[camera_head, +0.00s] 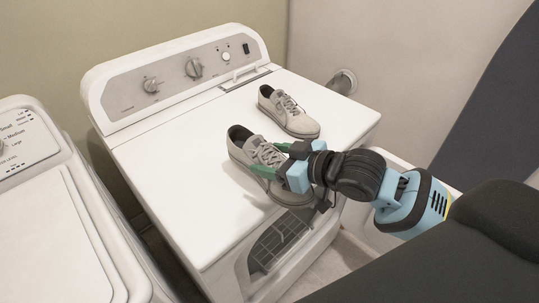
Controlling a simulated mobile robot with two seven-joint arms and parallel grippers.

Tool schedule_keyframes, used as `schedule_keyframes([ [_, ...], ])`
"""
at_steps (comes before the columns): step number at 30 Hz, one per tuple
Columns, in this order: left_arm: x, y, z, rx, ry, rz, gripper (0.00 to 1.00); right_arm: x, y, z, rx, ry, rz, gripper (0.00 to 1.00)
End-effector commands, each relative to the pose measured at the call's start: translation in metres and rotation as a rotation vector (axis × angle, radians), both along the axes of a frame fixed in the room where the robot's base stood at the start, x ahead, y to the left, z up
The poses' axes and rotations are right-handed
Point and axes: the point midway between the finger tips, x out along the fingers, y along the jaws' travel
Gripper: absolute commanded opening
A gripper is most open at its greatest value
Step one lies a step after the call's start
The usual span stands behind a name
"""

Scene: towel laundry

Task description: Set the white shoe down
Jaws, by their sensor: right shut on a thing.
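A white shoe (237,153) with laces is at the front right of the white dryer's top. My right gripper (264,160) is shut on it, with green fingers at the laced upper. The gripper and blue wrist parts hide some of the shoe's toe side. I cannot tell whether its sole touches the dryer top. A second whitish shoe (292,119) sits apart on the dryer top, farther back and to the right. My left gripper is not in view.
The dryer top (185,170) is clear to the left of the shoes. Its control panel (180,75) with knobs rises at the back. A second white machine (60,230) stands at the left, across a narrow gap. A wall with a round vent fitting (343,80) is at the right.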

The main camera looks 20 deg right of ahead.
Motion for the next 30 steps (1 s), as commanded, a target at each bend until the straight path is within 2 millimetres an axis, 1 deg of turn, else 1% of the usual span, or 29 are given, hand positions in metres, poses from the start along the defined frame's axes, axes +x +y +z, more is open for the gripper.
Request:
schedule_keyframes([
  [5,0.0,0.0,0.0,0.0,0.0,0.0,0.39,-0.001,0.005,-0.005,-0.006,-0.006,-0.068,0.25],
  [8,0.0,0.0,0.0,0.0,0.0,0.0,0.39,-0.002,0.006,-0.009,-0.012,-0.009,-0.154,0.25],
  [11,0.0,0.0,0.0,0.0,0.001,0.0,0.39,-0.004,0.003,-0.011,-0.012,-0.009,-0.256,0.25],
  [18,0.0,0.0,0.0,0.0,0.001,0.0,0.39,-0.012,-0.011,-0.012,0.001,-0.006,-0.472,0.24],
  [24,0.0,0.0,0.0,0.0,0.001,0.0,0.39,-0.015,-0.017,-0.011,0.005,-0.004,-0.54,0.24],
  [30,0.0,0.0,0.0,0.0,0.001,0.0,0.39,-0.015,-0.018,-0.011,0.004,-0.005,-0.541,0.24],
])
